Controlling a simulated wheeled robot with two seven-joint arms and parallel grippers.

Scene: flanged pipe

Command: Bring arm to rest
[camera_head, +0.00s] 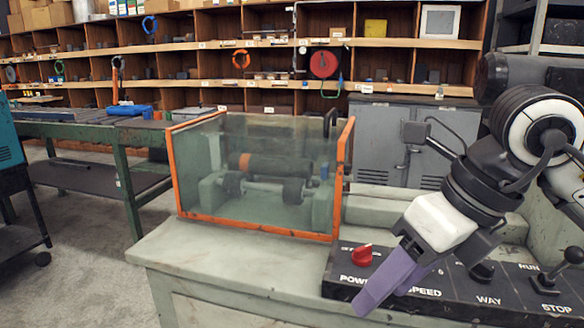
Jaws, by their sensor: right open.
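My right gripper (388,283) has purple fingers and a white and black body. It hangs tilted down and to the left over the black control panel (340,287), in front of the panel's lettering. It is open, with nothing seen between its fingers, though they overlap from this side. My right arm comes in from the right edge. I cannot tell whether the fingers touch the panel. My left gripper is not in view.
A glass guard with an orange frame (174,172) stands on the pale machine bench (200,262), left of my gripper, with a dark pipe (275,167) behind the glass. A red knob (361,255) and black levers (573,256) stand on the panel. The bench's front left is clear.

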